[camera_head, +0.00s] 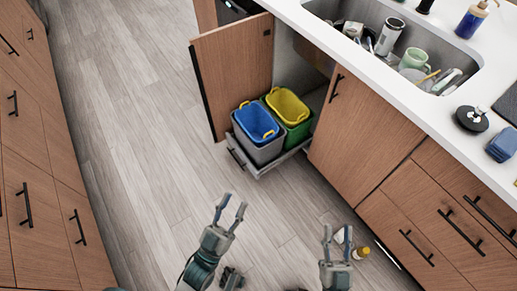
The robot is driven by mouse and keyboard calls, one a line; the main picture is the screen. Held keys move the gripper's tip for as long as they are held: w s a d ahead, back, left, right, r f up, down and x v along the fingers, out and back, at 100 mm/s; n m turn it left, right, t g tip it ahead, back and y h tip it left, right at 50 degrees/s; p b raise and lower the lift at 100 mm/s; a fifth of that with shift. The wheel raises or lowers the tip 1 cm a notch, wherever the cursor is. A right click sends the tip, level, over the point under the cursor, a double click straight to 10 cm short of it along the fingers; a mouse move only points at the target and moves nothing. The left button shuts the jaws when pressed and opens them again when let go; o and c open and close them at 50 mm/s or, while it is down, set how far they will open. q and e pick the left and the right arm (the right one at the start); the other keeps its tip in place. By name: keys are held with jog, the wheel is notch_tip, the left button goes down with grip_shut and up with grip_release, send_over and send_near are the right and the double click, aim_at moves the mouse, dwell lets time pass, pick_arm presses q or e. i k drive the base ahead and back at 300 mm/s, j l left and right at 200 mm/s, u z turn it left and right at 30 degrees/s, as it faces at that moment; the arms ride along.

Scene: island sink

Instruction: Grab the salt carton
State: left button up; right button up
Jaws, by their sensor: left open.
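No thing in view is plainly marked as the salt carton. A white cylindrical container (389,37) with a dark top stands in the sink, its label too small to read. A small bottle-like thing with a yellow end (361,253) lies on the floor, just right of my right gripper. A whitish thing (340,236) shows at the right gripper's fingers, too small to name. My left gripper (231,204) is open and empty above the floor, fingers pointing up the picture. My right gripper (338,231) has its fingers apart; I see no firm hold on anything.
An open cabinet door (232,70) and a pulled-out rack with blue (256,122) and yellow-green (288,106) bins stand ahead. The sink (468,59) holds cups and dishes. A soap bottle (472,20) and blue sponge-like block (501,145) are on the counter. Floor at left is clear.

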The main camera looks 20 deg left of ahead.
aim_at(338, 237)
jog(key=k+l+z, duration=0.1)
jog(key=z, duration=0.3)
jog(key=k+l+z, duration=0.2)
jog(key=z, duration=0.2)
jog(key=i+l+z, duration=0.1)
jog(key=i, duration=0.3)
jog(key=i+l+z, duration=0.15)
jog(key=i+l, duration=0.15)
jog(key=i+l+z, duration=0.1)
jog(key=i, duration=0.4)
